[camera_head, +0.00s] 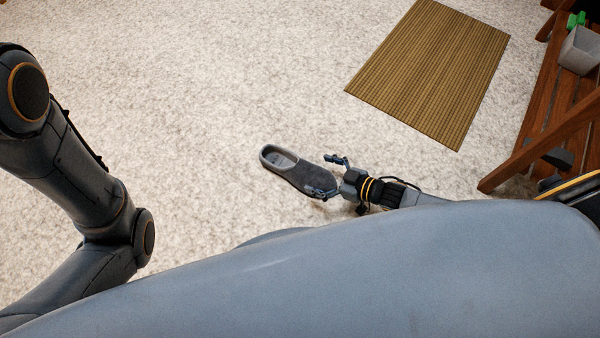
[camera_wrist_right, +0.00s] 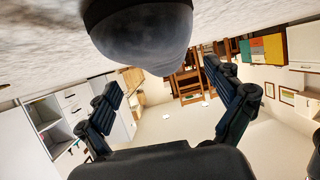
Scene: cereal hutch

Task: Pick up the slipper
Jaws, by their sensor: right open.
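A dark grey slipper (camera_head: 298,173) lies on the pale carpet, its open heel end to the upper left and its toe to the lower right. My right gripper (camera_head: 328,176) is open at the toe end. One finger overlaps the toe in the head view and the other stands apart, beyond the slipper's upper right side. In the right wrist view the rounded slipper toe (camera_wrist_right: 145,38) is at the top middle, and the open fingers (camera_wrist_right: 164,93) are spread wide with nothing between their pads. Contact cannot be told. My left arm shows at the left, but its gripper is out of view.
A brown woven mat (camera_head: 432,72) lies on the carpet (camera_head: 190,90) at upper right. A wooden rack (camera_head: 560,115) with a grey bin (camera_head: 580,50) stands at the right edge. The carpet left of the slipper is clear. The wrist view is upside down, showing white cabinets (camera_wrist_right: 85,105).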

